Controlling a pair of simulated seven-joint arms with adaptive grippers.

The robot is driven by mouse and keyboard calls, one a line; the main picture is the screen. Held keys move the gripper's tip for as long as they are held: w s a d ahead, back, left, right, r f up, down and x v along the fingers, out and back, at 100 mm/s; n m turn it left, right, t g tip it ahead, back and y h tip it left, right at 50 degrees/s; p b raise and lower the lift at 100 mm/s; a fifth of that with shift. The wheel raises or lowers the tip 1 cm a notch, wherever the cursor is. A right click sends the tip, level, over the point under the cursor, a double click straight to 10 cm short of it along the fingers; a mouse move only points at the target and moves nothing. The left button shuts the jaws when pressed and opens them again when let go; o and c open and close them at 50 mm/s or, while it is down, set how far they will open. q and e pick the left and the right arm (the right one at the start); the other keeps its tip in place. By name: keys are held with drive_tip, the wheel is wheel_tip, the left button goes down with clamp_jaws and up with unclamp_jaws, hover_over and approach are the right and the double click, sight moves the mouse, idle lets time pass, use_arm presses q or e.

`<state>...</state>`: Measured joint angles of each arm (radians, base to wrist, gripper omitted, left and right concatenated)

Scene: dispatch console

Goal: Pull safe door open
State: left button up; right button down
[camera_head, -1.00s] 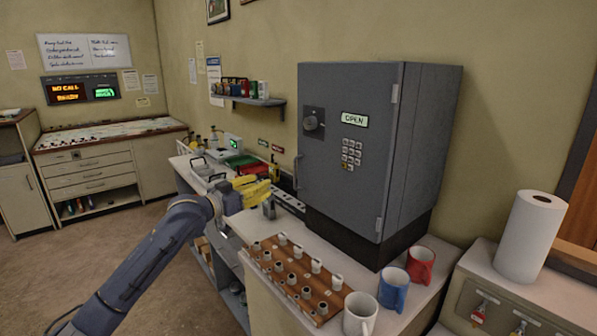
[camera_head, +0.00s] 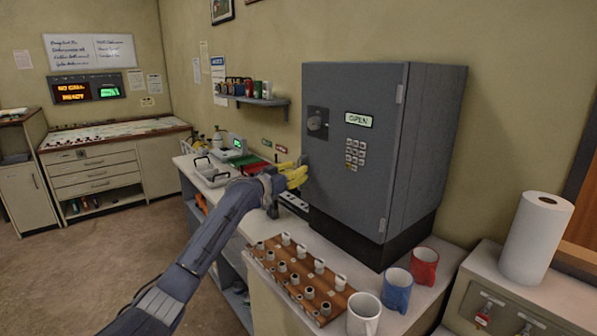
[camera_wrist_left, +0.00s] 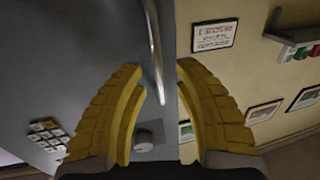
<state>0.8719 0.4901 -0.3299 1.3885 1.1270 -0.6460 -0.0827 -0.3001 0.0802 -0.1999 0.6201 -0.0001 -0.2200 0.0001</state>
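The grey safe (camera_head: 352,150) stands on the counter with its door shut, a dial (camera_head: 315,123), a keypad (camera_head: 355,153) and a lit sign reading OPEN (camera_head: 358,120) on its front. My left gripper (camera_head: 303,172) is at the door's left edge, its yellow fingers hiding most of the handle there. In the left wrist view the fingers (camera_wrist_left: 160,75) are spread apart, with the silver bar handle (camera_wrist_left: 155,50) of the door between and beyond them. I cannot tell whether any finger touches it. My right gripper is in neither view.
A wooden rack with several pegs (camera_head: 270,262) lies on the counter before the safe. White (camera_head: 363,315), blue (camera_head: 397,289) and red (camera_head: 424,265) mugs stand to its right, and a paper towel roll (camera_head: 532,238) farther right.

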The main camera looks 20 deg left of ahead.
use_arm(q)
drive_tip(key=shift+w+d, duration=0.2)
drive_tip(key=shift+w, duration=0.3)
clamp_jaws()
idle(0.3)
